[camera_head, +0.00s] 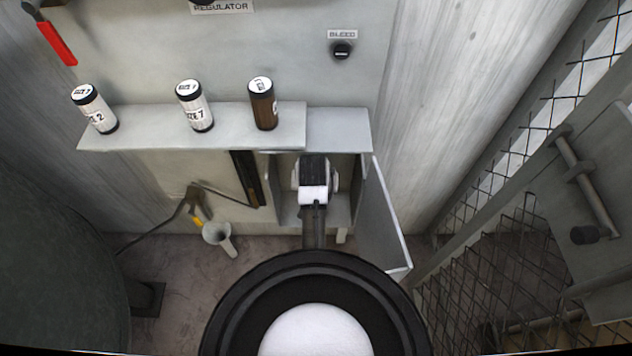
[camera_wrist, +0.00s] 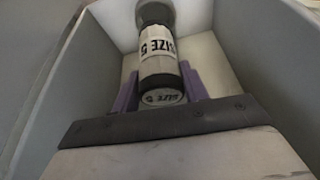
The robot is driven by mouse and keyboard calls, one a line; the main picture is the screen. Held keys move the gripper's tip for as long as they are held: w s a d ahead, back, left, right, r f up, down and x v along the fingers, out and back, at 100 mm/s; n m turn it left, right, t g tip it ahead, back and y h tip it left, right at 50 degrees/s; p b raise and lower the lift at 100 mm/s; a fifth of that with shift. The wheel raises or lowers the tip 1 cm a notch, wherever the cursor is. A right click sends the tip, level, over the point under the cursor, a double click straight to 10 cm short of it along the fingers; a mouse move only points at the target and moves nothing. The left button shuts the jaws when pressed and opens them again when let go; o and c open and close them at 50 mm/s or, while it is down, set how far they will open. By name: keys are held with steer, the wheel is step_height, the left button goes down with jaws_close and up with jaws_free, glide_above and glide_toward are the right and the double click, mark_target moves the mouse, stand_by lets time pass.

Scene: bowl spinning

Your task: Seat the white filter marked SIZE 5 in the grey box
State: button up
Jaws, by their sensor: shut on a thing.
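The white filter marked SIZE 5 (camera_wrist: 158,48) has dark bands and a label on its near end, and lies inside the grey box in the wrist view. My gripper (camera_wrist: 160,86) has its purple fingers shut on it, one on each side. Its far end points at a round grey fitting (camera_wrist: 153,10) at the back; I cannot tell whether it is inside the fitting or only against it. In the head view my gripper (camera_head: 313,182) reaches into the open grey box (camera_head: 357,185) under the shelf, and hides the filter.
The box door (camera_head: 384,215) stands open on the right. On the shelf (camera_head: 235,141) above stand a SIZE 2 filter (camera_head: 97,112), a SIZE 7 filter (camera_head: 195,108) and a brown filter (camera_head: 263,105). A pale funnel-like thing (camera_head: 219,238) is low at the left. Mesh fencing (camera_head: 500,255) is at the right.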

steer(key=shift+x, duration=1.65)
steer(key=shift+s+a+f+b, duration=0.15)
steer(key=shift+f+b, duration=0.5)
steer(key=shift+f, duration=0.85)
steer(key=shift+f, duration=0.45)
steer(key=o, duration=1.1)
steer(key=shift+s, duration=0.1)
steer(key=b+v, duration=0.1)
steer(key=v, duration=1.2)
steer(key=shift+s+r+b, duration=0.25)
steer(key=shift+r+b, duration=0.1)
